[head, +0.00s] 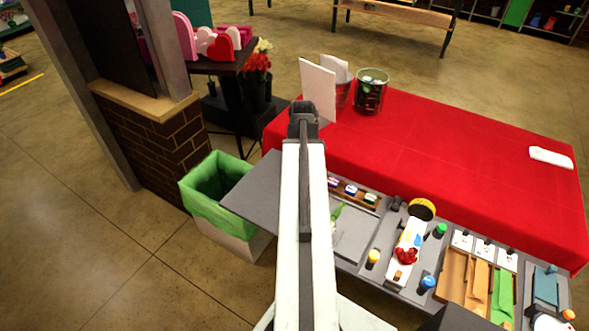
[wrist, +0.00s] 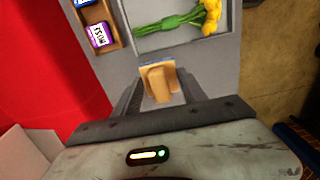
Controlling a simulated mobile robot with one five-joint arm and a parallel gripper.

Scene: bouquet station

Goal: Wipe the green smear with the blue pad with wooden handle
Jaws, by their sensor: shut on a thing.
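In the wrist view, my gripper (wrist: 158,92) is shut on the wooden handle of the blue pad (wrist: 157,65). The handle sits between the two fingers, and a thin blue edge of the pad shows at its far side. The pad is over the grey station top (wrist: 150,50); I cannot tell whether it touches. I cannot make out the green smear in either view; it may be hidden by the pad, gripper or arm. In the head view my arm covers the gripper and pad.
A tray holds a yellow bouquet (wrist: 190,20) beside the pad. A wooden rack (wrist: 95,25) with small labelled blocks is at left. The red table (head: 440,150) lies behind the station, and a green-lined bin (head: 215,185) stands left of it. Several tools and bottles occupy the station's right.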

